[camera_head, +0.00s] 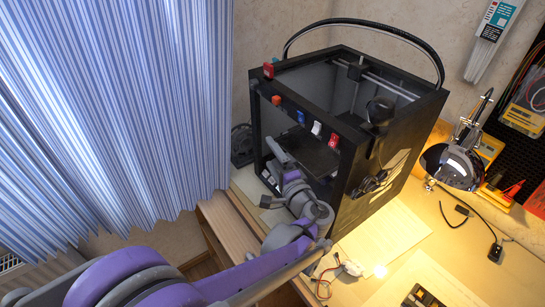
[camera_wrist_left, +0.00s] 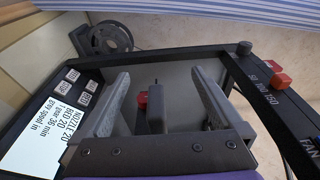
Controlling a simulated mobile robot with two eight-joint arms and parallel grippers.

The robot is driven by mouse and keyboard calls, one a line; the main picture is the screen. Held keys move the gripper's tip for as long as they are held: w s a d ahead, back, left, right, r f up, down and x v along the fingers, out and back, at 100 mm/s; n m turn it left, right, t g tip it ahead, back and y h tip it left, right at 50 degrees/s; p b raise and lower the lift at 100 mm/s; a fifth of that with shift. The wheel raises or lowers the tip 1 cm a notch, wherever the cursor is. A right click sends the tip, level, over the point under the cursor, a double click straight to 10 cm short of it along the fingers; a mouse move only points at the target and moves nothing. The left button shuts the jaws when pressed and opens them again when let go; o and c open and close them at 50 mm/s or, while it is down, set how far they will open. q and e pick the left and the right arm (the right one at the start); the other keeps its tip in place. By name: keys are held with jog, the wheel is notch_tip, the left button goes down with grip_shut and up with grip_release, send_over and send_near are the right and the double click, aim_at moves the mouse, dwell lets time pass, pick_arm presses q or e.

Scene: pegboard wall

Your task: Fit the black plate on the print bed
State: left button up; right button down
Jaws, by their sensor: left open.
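The printer (camera_head: 385,165) is a black open-fronted box frame on the desk. A dark flat surface (camera_head: 318,158) shows inside it; I cannot tell whether this is the black plate, the bed or both. My left gripper (camera_head: 273,147) is at the front opening, partly hidden by its own wrist. In the left wrist view the left gripper (camera_wrist_left: 160,75) is open, with its two grey fingers apart. A dark upright block (camera_wrist_left: 155,108) with a red part shows between the fingers, with gaps on both sides. My right gripper is not in view.
A control screen (camera_wrist_left: 52,130) and buttons sit beside the fingers. A dark spool (camera_head: 241,145) stands left of the printer. A lamp (camera_head: 452,165) and cables are to the right. Blue curtains (camera_head: 120,100) hang at left.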

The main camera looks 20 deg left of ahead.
pick_arm(q)
jog(key=shift+f, duration=0.15)
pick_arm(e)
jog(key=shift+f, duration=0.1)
pick_arm(q)
jog(key=shift+f+b, duration=0.9)
jog(key=shift+f, duration=0.2)
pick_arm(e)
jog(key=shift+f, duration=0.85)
pick_arm(q)
jog(key=shift+s, duration=0.1)
jog(key=s+a+p, duration=0.1)
jog(key=s+a, duration=0.3)
jog(key=s, duration=0.3)
jog(key=shift+s+a, duration=0.25)
jog(key=shift+a, duration=0.05)
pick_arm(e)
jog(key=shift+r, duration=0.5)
pick_arm(q)
jog(key=shift+c, duration=0.3)
grip_shut()
jog(key=shift+r, duration=0.1)
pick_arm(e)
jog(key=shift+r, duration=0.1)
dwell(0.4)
